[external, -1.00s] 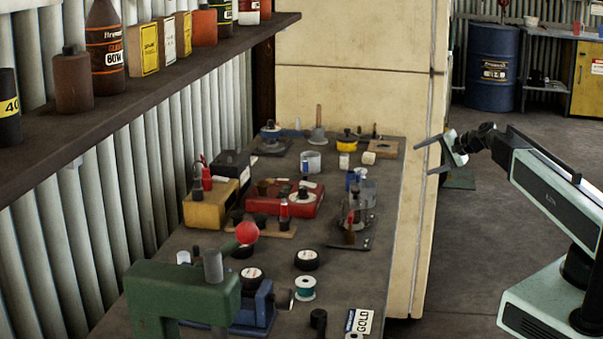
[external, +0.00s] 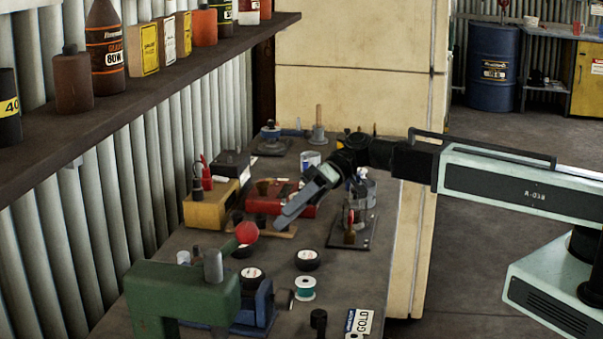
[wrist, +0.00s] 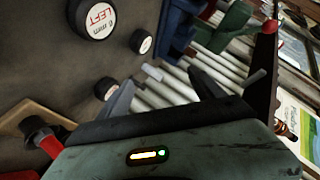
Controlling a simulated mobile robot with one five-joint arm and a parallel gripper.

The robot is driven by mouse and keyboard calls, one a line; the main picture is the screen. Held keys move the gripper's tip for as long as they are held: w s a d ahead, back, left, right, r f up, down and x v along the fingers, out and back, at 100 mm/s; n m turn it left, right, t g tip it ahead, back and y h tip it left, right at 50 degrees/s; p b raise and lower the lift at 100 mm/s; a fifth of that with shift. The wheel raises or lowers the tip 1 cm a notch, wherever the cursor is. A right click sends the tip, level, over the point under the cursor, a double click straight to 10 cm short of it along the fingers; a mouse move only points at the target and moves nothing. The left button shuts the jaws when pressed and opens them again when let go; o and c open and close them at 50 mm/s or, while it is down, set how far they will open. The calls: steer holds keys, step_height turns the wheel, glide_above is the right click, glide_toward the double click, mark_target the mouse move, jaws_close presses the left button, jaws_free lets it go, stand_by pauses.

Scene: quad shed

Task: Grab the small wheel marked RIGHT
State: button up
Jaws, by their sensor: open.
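A black wheel marked LEFT (wrist: 93,18) lies on the bench at the top of the wrist view. It appears to be the wheel (external: 307,259) at the bench's middle in the external view. A second black wheel (wrist: 142,41) with a pale face lies beside it, near a blue vise; it also shows in the external view (external: 252,277). A third dark wheel (wrist: 106,90) is partly behind a finger; it seems to be the one beside the red knob (external: 243,251). I cannot read RIGHT on any wheel. My gripper (external: 280,222) is open and empty above the bench; its fingers (wrist: 165,92) show in the wrist view.
A green press (external: 180,300) with a red knob stands at the near left by the blue vise (external: 264,305). A teal spool (external: 305,288) lies near the wheels. A red box (external: 262,190), a yellow box (external: 205,208) and a dark stand (external: 350,238) surround my gripper. A shelf (external: 150,85) overhangs the left.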

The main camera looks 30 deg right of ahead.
mark_target(255, 272)
steer(key=s+a+f+n, duration=0.1)
steer(key=s+a+f+n+b, duration=0.1)
steer(key=s+f+n, duration=0.1)
steer(key=shift+s+a+f, duration=0.15)
steer(key=shift+a+f, duration=0.1)
steer(key=f+n+b, duration=0.1)
steer(key=f+n+t+b, duration=0.1)
steer(key=n, duration=0.1)
steer(key=shift+a+n, duration=0.2)
steer(key=shift+n, duration=0.1)
steer(key=shift+f+n+t, duration=0.25)
steer(key=shift+n+t, duration=0.15)
steer(key=shift+n, duration=0.1)
steer(key=shift+w, duration=0.3)
steer(key=b+x, duration=0.4)
steer(key=x, duration=0.3)
steer(key=shift+s+a+f, duration=0.1)
steer(key=shift+s+f, duration=0.05)
steer(key=shift+f, duration=0.15)
steer(key=shift+a, duration=0.3)
steer(key=c, duration=1.5)
